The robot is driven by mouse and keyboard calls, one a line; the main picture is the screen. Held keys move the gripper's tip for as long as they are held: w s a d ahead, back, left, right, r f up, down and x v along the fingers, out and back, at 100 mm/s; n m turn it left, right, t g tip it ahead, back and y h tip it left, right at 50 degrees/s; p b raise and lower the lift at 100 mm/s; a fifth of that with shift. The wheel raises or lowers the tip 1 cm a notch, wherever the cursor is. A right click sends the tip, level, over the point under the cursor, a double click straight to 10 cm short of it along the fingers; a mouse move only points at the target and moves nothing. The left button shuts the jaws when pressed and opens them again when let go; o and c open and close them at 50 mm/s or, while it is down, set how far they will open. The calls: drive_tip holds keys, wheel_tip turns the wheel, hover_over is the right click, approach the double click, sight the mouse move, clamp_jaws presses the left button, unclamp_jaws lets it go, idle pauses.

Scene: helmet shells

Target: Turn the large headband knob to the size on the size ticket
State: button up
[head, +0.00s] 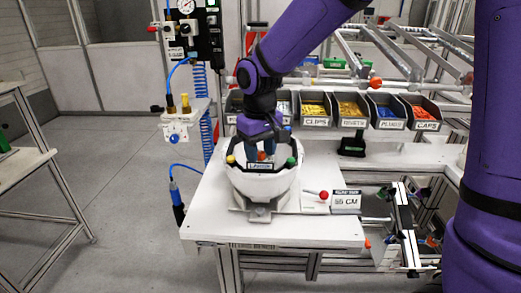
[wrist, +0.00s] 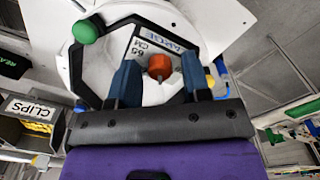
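The white helmet shell (head: 262,186) sits open side up on a holder on the white bench. A plate marked LARGE (head: 261,166) shows inside it; in the wrist view this plate (wrist: 143,45) also bears a CM figure I cannot read surely. The orange-red knob (wrist: 160,66) is beside that plate, and also shows in the head view (head: 262,156). My gripper (wrist: 161,75) reaches down into the shell, its two blue fingers apart on either side of the knob, with gaps visible. The size ticket (head: 346,201) stands right of the shell and appears to read 55 CM.
A green ball (head: 291,161) and a yellow ball (head: 230,159) sit on the shell's rim. A red-tipped lever (head: 323,195) is between shell and ticket. Part bins (head: 352,111) line the back. A gauge panel (head: 190,30) with a blue hose is at left.

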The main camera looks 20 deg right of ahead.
sight(263, 154)
drive_tip(key=shift+o, duration=0.2)
drive_tip(key=shift+r, duration=0.1)
wheel_tip(263, 154, up, 11)
drive_tip(key=shift+f, duration=0.2)
idle(0.3)
drive_tip(key=shift+s, duration=0.1)
drive_tip(key=s+d+r+m+t, duration=0.1)
drive_tip(key=s+d+m+t, duration=0.1)
drive_tip(key=s+d, duration=0.6)
drive_tip(key=s+d+r+m+t, duration=0.1)
drive_tip(key=s+d+m+t, duration=0.1)
drive_tip(key=s+d, duration=0.6)
drive_tip(key=s+t, duration=0.1)
drive_tip(key=s, duration=0.6)
drive_tip(key=shift+r, duration=0.15)
